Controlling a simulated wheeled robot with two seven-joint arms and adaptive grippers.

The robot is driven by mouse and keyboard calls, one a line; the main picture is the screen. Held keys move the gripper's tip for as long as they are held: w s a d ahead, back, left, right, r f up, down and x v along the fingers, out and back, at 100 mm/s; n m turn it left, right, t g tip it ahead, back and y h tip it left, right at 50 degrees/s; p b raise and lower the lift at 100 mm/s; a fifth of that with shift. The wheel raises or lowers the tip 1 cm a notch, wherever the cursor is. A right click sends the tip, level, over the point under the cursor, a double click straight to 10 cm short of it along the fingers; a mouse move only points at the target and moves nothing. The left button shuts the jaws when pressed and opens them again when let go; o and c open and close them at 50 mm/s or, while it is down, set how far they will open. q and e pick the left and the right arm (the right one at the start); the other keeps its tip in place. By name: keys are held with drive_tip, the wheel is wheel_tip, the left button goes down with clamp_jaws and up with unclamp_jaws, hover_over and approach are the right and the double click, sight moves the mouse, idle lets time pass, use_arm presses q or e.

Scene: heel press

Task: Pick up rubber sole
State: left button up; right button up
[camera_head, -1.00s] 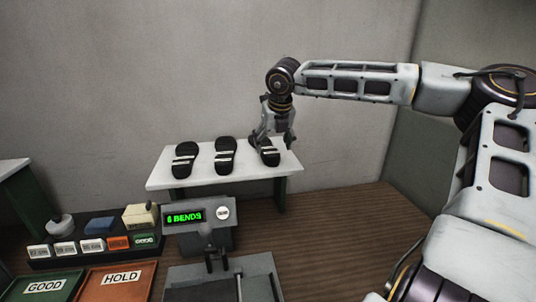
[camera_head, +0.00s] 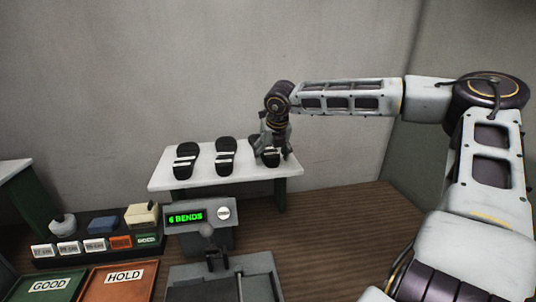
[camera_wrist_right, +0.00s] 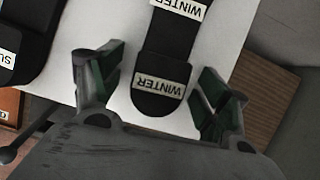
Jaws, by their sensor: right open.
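Three black rubber soles with white label bands lie in a row on a white bench (camera_head: 225,180). The left sole (camera_head: 185,161) and the middle sole (camera_head: 225,157) show whole. The right sole (camera_head: 270,157) is partly hidden by my right gripper (camera_head: 271,155). In the right wrist view, that sole (camera_wrist_right: 160,45) carries labels reading "WINTER", and its rounded end lies between the spread fingers of my right gripper (camera_wrist_right: 158,88). The fingers are open, apart from the sole on both sides. Part of another sole (camera_wrist_right: 22,45) shows at the left edge. My left gripper is not in view.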

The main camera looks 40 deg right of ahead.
idle(0.3)
drive_tip(key=c, duration=1.3)
drive_tip(key=shift+o, duration=0.2)
drive_tip(key=shift+r, duration=0.1)
drive_tip(key=shift+r, duration=0.8)
wheel_tip(320, 180, up, 8)
drive_tip(key=shift+r+b, duration=0.15)
drive_tip(key=shift+b, duration=0.7)
